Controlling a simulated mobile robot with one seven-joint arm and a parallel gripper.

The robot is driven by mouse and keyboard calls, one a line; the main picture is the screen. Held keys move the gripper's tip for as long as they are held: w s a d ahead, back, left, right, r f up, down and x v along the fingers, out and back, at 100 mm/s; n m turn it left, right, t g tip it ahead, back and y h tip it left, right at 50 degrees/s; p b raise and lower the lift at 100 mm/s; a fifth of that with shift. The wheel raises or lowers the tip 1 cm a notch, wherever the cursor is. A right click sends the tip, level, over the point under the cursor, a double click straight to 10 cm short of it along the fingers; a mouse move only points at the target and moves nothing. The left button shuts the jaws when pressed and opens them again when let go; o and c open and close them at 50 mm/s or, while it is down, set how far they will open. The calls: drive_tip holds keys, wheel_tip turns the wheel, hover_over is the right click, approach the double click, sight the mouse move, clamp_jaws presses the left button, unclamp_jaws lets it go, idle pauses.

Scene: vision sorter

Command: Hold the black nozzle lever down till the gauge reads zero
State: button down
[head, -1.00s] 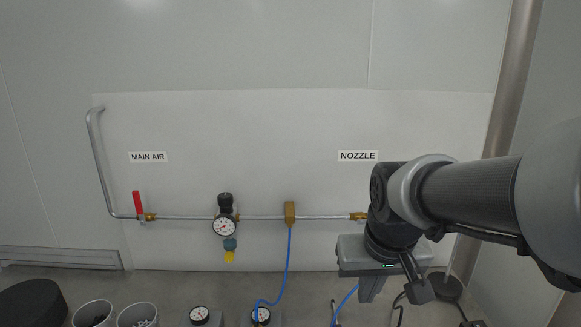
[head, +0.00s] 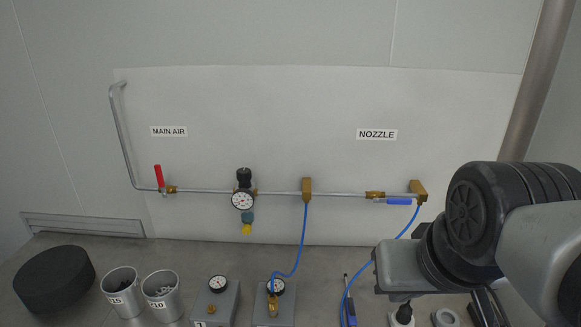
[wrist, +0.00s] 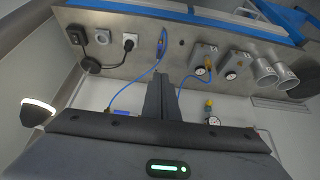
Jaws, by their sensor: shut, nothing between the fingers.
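The blue nozzle (head: 351,317) lies at the bottom edge of the head view, joined to a blue hose. It also shows at the top of the wrist view (wrist: 162,44), which is upside down. Its black lever is too small to make out. My gripper (wrist: 160,78) is shut and empty, its dark fingers together, apart from the nozzle. In the head view only its grey body shows clearly. A round gauge (head: 242,200) sits on the wall pipe. Two more gauges stand on bench boxes, one left (head: 218,284) and one right (head: 277,288). Their readings are too small to read.
A red MAIN AIR handle (head: 159,176) and a blue valve handle (head: 398,201) sit on the wall pipe. Two metal cups (head: 122,294) (head: 161,291) and a black round block (head: 54,279) stand at left. A plug (head: 403,314) is near my gripper.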

drive_tip(key=w+f+n+g+b, duration=0.5)
drive_tip(key=w+n, duration=0.4)
drive_tip(key=w, duration=0.4)
drive_tip(key=n+g+b, duration=0.2)
drive_tip(key=n+b, duration=0.3)
drive_tip(key=n, duration=0.4)
hover_over(354, 314)
drive_tip(key=w, duration=0.3)
wheel_tip(354, 314, down, 13)
drive_tip(key=shift+s, duration=0.2)
drive_tip(key=f, duration=0.4)
drive_tip(key=s+f+b, duration=0.1)
drive_tip(key=f, duration=0.4)
drive_tip(key=s+f, duration=0.1)
drive_tip(key=f, duration=0.4)
drive_tip(key=shift+s+b, duration=0.1)
drive_tip(key=shift+b, duration=0.2)
drive_tip(key=shift+r, duration=0.1)
drive_tip(key=shift+s+f, duration=0.2)
drive_tip(key=shift+f, duration=0.35)
idle(2.0)
